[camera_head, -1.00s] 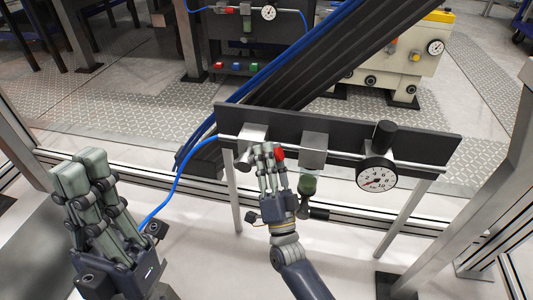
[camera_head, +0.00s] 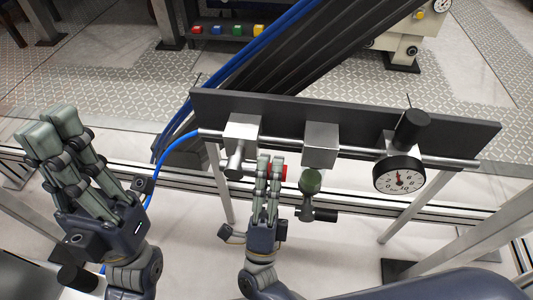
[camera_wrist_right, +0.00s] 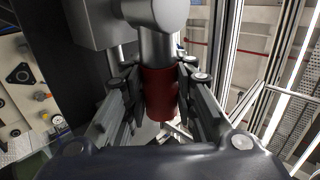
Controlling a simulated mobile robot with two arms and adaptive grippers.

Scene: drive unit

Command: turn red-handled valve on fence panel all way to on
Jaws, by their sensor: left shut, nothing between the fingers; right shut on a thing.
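The dark fence panel (camera_head: 455,135) carries a metal valve block (camera_head: 241,130) at its left. The red handle (camera_head: 284,173) shows just beside my right gripper's fingertips, below and right of that block. In the right wrist view the red handle (camera_wrist_right: 160,92) sits between both fingers, on a metal stem. My right gripper (camera_head: 271,164) is shut on it. The round gauge (camera_head: 398,176) at the panel's right has its needle pointing about upward. My left gripper (camera_head: 52,130) is shut and empty, raised at the left, away from the panel.
A second metal block (camera_head: 320,145) and a green-bowled filter (camera_head: 312,182) are close to the right of my right gripper. A blue hose (camera_head: 165,150) runs from the panel's left end down past my left gripper. Dark diagonal beams stand behind the panel.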

